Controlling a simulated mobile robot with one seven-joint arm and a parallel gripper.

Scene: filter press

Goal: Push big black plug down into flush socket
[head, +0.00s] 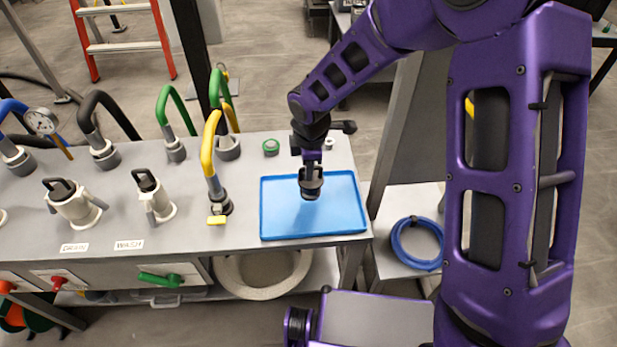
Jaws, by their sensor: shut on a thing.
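My gripper (311,172) points straight down over the blue tray (264,205), at the right end of the workbench. It is shut on a dark, round piece, which looks like the big black plug (311,188); the fingers partly hide it. The plug appears to be above the tray floor, but I cannot tell the exact gap. I cannot make out a socket labelled flush. White fittings with black tops stand at the left, behind the DRAIN label (75,247) and the WASH label (129,245).
A yellow-handled hose fitting (211,160) stands just left of the tray. Green and black hoses line the bench's back. A green tape roll (271,147) and a white roll (329,143) lie behind the tray. A coiled blue hose (417,243) lies at right.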

